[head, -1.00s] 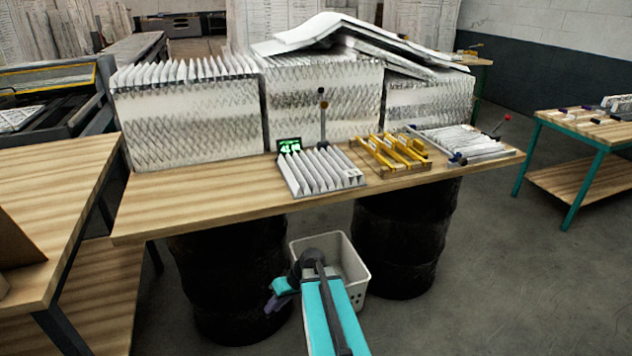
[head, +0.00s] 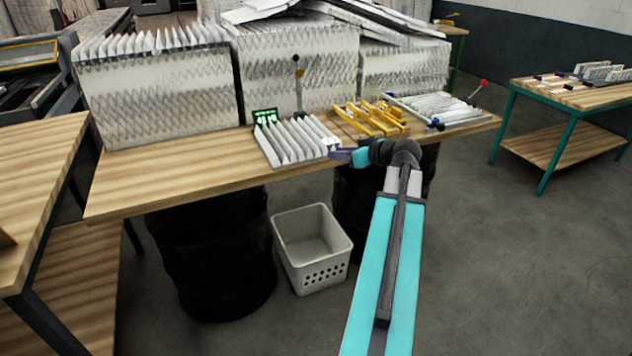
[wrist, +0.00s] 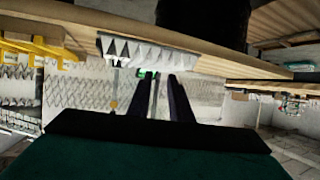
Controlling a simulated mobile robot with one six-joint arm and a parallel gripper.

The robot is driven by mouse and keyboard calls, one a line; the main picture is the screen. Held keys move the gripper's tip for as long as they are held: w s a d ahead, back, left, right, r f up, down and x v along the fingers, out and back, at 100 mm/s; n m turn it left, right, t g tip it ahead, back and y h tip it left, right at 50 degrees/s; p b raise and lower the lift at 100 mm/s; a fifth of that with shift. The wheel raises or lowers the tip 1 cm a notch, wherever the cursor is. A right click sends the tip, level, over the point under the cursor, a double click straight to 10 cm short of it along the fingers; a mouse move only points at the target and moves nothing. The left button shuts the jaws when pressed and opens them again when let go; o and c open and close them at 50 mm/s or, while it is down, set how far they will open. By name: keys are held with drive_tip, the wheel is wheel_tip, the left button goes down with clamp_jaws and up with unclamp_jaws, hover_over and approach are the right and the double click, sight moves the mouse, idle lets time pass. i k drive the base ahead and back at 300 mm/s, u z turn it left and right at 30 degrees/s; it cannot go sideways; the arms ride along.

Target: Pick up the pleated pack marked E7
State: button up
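A white pleated pack (head: 297,141) with zigzag folds lies on the workbench (head: 190,163) near its front edge. It also shows in the wrist view (wrist: 150,50), where the picture is upside down. I cannot read an E7 mark on it. My gripper (head: 338,154) is beside the pack's front right corner, at about bench height; contact cannot be told. In the wrist view, its two dark fingers (wrist: 163,76) stand apart with nothing between them. They point toward the pack and the small green-lit display (head: 265,117) behind it.
Yellow bars in a frame (head: 372,121) lie right of the pack, and another white pleated pack (head: 437,108) lies farther right. Large white filter blocks (head: 155,100) stand along the back. A thin post (head: 298,85) rises behind the pack. A white bin (head: 312,250) stands below.

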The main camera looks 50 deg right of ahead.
sight(299, 140)
drive_tip(key=u, duration=0.7)
drive_tip(key=i, duration=1.2)
drive_tip(key=z, duration=0.1)
drive_tip(key=k, duration=0.15)
drive_tip(key=z, duration=1.25)
